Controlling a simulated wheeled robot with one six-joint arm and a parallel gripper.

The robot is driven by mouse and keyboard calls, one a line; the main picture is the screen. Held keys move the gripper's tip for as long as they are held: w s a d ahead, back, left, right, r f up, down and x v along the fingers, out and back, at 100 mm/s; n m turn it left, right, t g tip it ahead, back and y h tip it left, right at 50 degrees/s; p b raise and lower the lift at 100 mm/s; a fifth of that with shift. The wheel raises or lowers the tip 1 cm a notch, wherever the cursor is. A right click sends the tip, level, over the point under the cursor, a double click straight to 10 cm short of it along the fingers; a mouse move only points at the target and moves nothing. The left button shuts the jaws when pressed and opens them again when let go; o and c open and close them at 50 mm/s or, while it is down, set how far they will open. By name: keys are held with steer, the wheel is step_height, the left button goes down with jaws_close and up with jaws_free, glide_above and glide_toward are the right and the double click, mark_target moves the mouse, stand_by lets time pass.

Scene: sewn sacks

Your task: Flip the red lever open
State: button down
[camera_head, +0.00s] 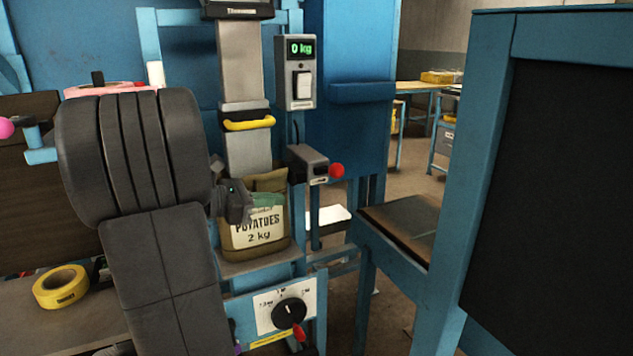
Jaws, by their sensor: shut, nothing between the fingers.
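A red ball-tipped lever (336,170) sticks out to the right from a small grey box (309,165) mounted on the blue frame. A second red handle (299,333) shows below the dial at the bottom; I cannot tell its full shape. My gripper (268,201) is in front of the potato sack, left of and below the grey box, apart from the red ball. Its greenish fingers are shut and empty. The brown sack (258,237), printed "POTATOES 2 kg", stands upright under the grey chute. My arm hides part of the left side.
A scale display (301,48) reads 0 kg above a white switch. A yellow handle (248,124) crosses the chute. A black dial (289,312) sits below the sack. A blue-framed dark panel (556,180) blocks the right. Yellow tape (62,287) lies at left.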

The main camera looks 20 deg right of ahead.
steer(key=shift+s, duration=0.15)
steer(key=shift+d, duration=0.1)
steer(key=d+r, duration=0.1)
steer(key=d, duration=1)
steer(key=shift+w+d+r, duration=0.15)
steer(key=shift+w+r, duration=0.2)
steer(key=shift+w, duration=0.05)
steer(key=shift+r, duration=0.1)
steer(key=shift+r+p, duration=0.15)
steer(key=shift+p, duration=0.5)
